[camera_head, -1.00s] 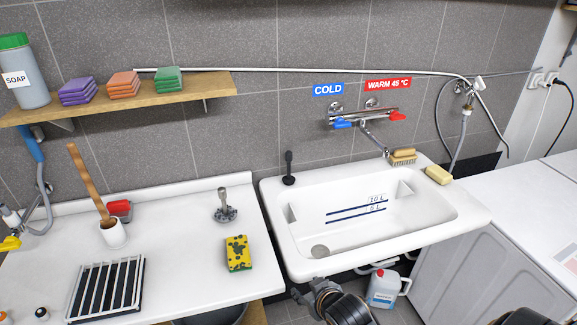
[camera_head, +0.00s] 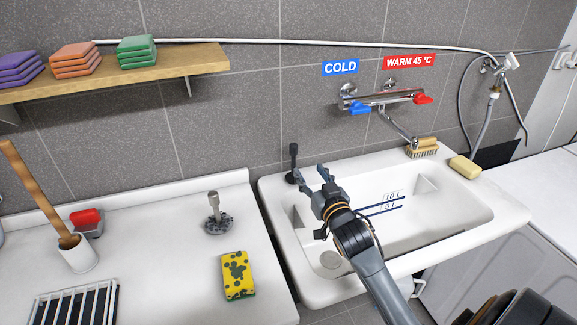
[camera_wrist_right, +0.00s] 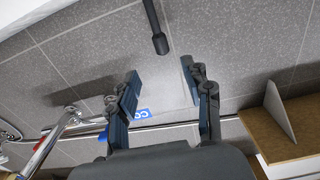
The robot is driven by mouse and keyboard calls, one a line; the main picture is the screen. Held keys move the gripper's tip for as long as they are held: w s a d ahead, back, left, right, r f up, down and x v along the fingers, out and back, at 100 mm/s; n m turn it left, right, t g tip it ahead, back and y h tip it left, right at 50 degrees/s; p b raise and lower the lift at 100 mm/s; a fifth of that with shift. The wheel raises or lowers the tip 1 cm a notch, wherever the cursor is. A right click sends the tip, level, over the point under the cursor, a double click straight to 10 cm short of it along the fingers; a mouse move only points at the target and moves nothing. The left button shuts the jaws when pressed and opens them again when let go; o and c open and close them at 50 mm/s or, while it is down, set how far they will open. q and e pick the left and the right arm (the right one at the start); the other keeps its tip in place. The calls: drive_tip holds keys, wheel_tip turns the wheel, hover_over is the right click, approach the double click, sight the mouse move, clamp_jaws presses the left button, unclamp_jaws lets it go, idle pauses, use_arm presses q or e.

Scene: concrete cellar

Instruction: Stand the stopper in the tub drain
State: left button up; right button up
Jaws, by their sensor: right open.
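The black stopper (camera_head: 292,160), with an upright stem and round base, stands on the tub's back left rim. Its stem also shows in the right wrist view (camera_wrist_right: 154,28). The white tub (camera_head: 460,222) has a round grey drain (camera_head: 331,260) at the left of its floor, beside my right arm. My right gripper (camera_head: 310,171) is open and empty above the tub's left back part, just right of the stopper. In the wrist view the stem lies beyond the gap between the fingertips (camera_wrist_right: 161,72), not between them. My left gripper is out of view.
A mixer tap (camera_head: 385,99) hangs over the tub. A brush (camera_head: 422,148) and soap bar (camera_head: 465,167) lie on its back rim. On the left counter stand a metal-stemmed piece (camera_head: 215,212), a yellow sponge (camera_head: 238,276) and a white cup (camera_head: 77,254). A wooden shelf (camera_head: 190,65) hangs above.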

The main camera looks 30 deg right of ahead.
sight(295, 151)
drive_tip(key=x, duration=0.2)
drive_tip(key=p+x, duration=0.1)
drive_tip(key=x, duration=0.4)
drive_tip(key=shift+w+r, duration=0.2)
drive_tip(key=shift+r, duration=0.15)
drive_tip(key=shift+w, duration=0.2)
drive_tip(key=shift+w+d+p, duration=0.15)
drive_tip(key=shift+w+p, duration=0.4)
drive_tip(key=shift+w, duration=0.1)
drive_tip(key=x, duration=0.3)
drive_tip(key=shift+w+f+p, duration=0.1)
drive_tip(key=shift+f+p, duration=0.1)
drive_tip(key=shift+p, duration=0.1)
drive_tip(key=shift+w, duration=0.2)
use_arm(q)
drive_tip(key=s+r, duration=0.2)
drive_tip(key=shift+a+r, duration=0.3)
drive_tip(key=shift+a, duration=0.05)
use_arm(e)
clamp_jaws()
